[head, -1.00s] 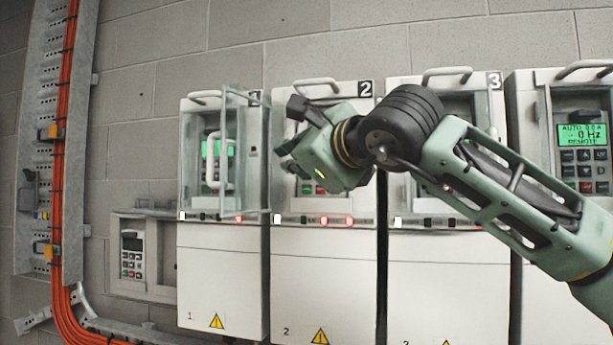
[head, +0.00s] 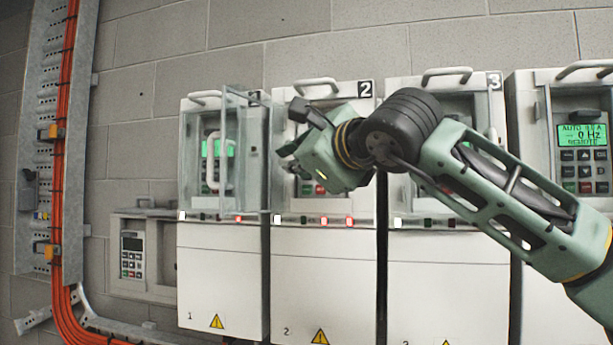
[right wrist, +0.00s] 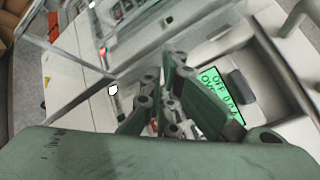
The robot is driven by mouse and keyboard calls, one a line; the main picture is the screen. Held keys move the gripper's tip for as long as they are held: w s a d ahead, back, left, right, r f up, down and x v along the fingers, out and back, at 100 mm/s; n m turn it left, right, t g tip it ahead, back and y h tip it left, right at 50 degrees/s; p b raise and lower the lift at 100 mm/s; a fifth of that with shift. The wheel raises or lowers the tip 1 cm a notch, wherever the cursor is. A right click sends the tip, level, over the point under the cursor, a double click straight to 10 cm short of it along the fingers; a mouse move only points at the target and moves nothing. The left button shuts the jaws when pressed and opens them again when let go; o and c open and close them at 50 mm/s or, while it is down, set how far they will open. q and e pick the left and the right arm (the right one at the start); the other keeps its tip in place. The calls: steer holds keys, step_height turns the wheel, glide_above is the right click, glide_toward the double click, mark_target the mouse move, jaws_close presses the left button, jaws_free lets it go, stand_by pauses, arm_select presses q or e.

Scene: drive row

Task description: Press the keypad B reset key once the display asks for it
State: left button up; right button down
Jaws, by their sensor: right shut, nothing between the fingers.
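My right gripper (head: 286,160) is shut and empty. It hangs in front of the unit marked 2 (head: 325,270) and hides most of that unit's keypad and display. A few green and red keys (head: 308,188) show below it. In the right wrist view the shut fingers (right wrist: 164,72) are near a green display (right wrist: 222,92) with dark text starting "OFF 0.0A" and a second line starting "OV". The fingers partly cover the area below that display. I cannot tell contact with a key. No letter B is readable on any keypad. My left gripper is out of view.
Unit 1 (head: 222,280) has a clear door (head: 245,150) standing out near the gripper. Unit 3 (head: 440,280) is partly behind my right arm. The far-right unit's display (head: 582,135) reads 0 Hz. A small keypad (head: 132,255) sits low left, beside orange cables (head: 65,170).

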steer(key=shift+w+d, duration=0.15)
steer(key=shift+w, duration=0.2)
stand_by(0.4)
stand_by(0.3)
steer(key=shift+s+a+f+b, duration=0.15)
steer(key=shift+s+a+b, duration=0.05)
steer(key=shift+s+b, duration=0.3)
steer(key=shift+s+a, duration=0.1)
steer(key=shift+s, duration=0.2)
steer(key=shift+s+a+b, duration=0.25)
steer(key=shift+s+b, duration=0.3)
steer(key=shift+s, duration=0.25)
steer(key=shift+s+a+b, duration=0.25)
steer(key=shift+s+b, duration=0.3)
steer(key=shift+s, duration=0.2)
steer(key=shift+s+a+b, duration=0.25)
steer(key=shift+s+b, duration=0.3)
steer(key=shift+s, duration=0.25)
